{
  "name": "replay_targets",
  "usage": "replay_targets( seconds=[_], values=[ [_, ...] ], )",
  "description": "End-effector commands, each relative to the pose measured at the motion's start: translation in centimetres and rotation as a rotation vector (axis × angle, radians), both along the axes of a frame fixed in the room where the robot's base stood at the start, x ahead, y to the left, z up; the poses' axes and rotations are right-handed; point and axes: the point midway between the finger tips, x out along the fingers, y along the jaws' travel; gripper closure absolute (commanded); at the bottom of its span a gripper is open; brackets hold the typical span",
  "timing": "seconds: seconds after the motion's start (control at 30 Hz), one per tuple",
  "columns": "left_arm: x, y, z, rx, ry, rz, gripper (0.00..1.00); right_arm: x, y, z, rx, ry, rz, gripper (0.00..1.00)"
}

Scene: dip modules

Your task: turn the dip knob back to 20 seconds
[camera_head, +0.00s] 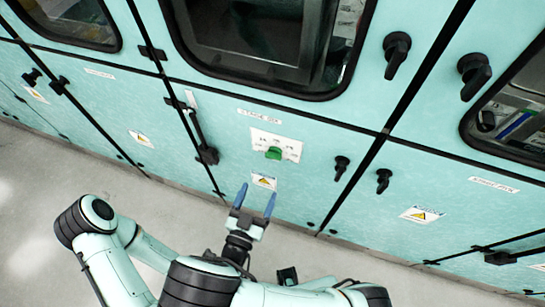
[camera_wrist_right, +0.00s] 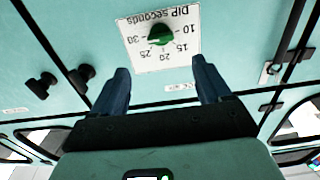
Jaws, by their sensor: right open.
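The green dip knob (camera_head: 274,153) sits on a white plate (camera_head: 290,147) on the pale teal cabinet front. In the right wrist view the knob (camera_wrist_right: 160,36) is upside down with its plate, which reads "DIP seconds" with marks 10, 15, 20, 25 and 30. Its grip bar lies roughly sideways there; I cannot tell surely which mark it points to. My right gripper (camera_head: 255,201) is open and empty, its blue fingers below and apart from the knob. In the wrist view its fingertips (camera_wrist_right: 160,70) stand either side of the plate. My left gripper does not show clearly.
Black handles (camera_head: 341,167) and (camera_head: 383,180) stick out to the right of the plate. A black latch bar (camera_head: 200,135) stands to its left. A yellow warning label (camera_head: 264,181) is below the knob. A dark window (camera_head: 270,45) is above. Grey floor (camera_head: 40,215) is clear.

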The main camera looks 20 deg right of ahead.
Motion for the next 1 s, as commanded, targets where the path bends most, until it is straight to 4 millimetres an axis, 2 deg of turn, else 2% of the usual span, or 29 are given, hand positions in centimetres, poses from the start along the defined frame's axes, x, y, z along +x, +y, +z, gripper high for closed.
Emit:
replay_targets(
  seconds=[0.3,0.5,0.7,1.0],
  values=[
    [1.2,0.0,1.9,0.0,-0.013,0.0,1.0,5.6,-3.9,0.3,-0.002,0.001,-0.004,0.23],
    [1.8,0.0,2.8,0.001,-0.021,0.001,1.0,8.4,-5.7,0.2,0.0,0.001,-0.001,0.23],
    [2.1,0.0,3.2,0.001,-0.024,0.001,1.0,9.6,-6.5,0.1,0.002,0.002,0.0,0.23],
    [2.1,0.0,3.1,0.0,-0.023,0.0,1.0,9.7,-6.6,0.0,0.002,0.003,0.001,0.23]
  ],
)
